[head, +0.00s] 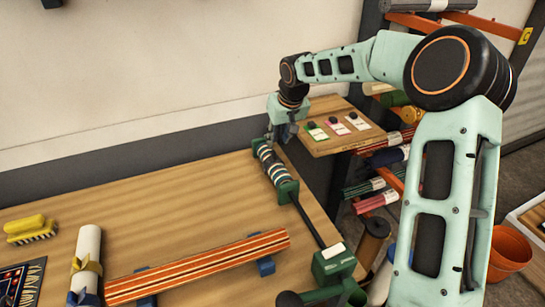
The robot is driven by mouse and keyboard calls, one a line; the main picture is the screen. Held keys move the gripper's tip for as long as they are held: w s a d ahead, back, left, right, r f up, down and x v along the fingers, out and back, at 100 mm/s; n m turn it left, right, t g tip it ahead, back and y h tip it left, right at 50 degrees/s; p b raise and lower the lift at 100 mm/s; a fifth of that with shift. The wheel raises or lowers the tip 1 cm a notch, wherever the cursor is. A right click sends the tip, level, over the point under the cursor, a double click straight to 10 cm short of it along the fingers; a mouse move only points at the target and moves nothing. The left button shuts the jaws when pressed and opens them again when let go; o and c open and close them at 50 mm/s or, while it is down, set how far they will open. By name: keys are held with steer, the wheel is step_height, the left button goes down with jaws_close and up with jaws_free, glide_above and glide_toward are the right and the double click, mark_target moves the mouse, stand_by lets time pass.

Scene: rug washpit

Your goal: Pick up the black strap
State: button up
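I cannot single out a black strap with certainty. Dark bands show on a short striped roll (267,163) that lies between green blocks near the far right edge of the wooden table (190,215). My gripper (273,133) points down close to the far end of this roll. Its fingers are small and partly hidden, so I cannot tell whether they are open, or whether they touch anything. A thin black bar (307,222) runs from the near green block to a green clamp (334,263) at the table's right edge.
A small wooden side table (322,106) holds several tags with dark round pieces. An orange-striped strip (200,267) rests on blue supports. A white roll (88,245), a yellow brush (30,229) and a dark patterned piece (20,284) lie left. An orange bucket (510,250) stands right.

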mark_target(274, 152)
steer(key=shift+p+x, duration=0.6)
steer(key=shift+x, duration=3.25)
jaws_close()
